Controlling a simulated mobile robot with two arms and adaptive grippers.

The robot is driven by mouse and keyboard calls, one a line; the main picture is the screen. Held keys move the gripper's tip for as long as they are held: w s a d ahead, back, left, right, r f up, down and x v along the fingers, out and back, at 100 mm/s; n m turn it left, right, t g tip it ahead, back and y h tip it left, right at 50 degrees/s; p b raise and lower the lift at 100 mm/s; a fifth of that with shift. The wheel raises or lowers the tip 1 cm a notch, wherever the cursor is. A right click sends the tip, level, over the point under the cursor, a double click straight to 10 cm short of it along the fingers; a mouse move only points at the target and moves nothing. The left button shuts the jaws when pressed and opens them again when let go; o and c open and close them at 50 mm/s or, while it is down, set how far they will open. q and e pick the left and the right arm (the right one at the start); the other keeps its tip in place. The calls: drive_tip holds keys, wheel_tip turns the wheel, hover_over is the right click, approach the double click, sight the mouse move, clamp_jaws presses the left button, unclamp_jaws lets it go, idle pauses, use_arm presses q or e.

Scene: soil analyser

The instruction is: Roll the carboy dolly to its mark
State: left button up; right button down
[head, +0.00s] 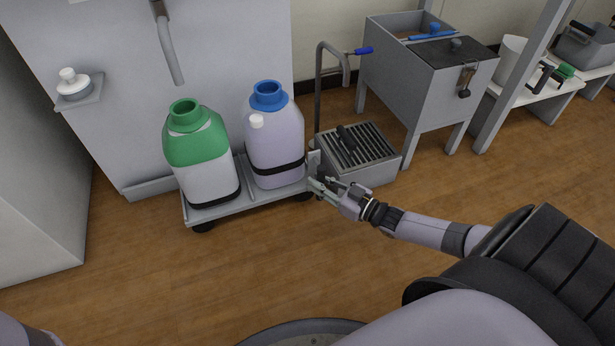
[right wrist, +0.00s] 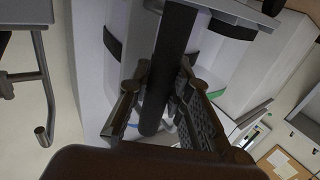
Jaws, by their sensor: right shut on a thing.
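The carboy dolly (head: 222,207) is a low grey platform on dark wheels, standing on the wood floor. It carries a carboy with a green shoulder and cap (head: 194,146) on the left and a pale carboy with a blue cap (head: 273,150) on the right, both upright. My right gripper (head: 318,187) is at the dolly's right end. In the right wrist view its fingers close around a dark bar (right wrist: 170,70), which appears to be the dolly's handle. My left gripper is not in view. I cannot make out a floor mark.
A slatted grey box (head: 375,178) stands on the floor just right of the dolly. A grey bin on legs (head: 410,85) and a low white bench (head: 535,105) stand behind it. A grey cabinet (head: 225,60) is behind the dolly. The floor in front is clear.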

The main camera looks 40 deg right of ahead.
drive_tip(key=shift+s+d, duration=0.1)
drive_tip(key=shift+d, duration=0.45)
drive_tip(key=c, duration=1.4)
unclamp_jaws()
drive_tip(key=shift+s+d, duration=0.1)
drive_tip(key=shift+d, duration=0.05)
drive_tip(key=shift+c, duration=0.2)
drive_tip(key=v, duration=1.2)
drive_tip(key=shift+r, duration=0.1)
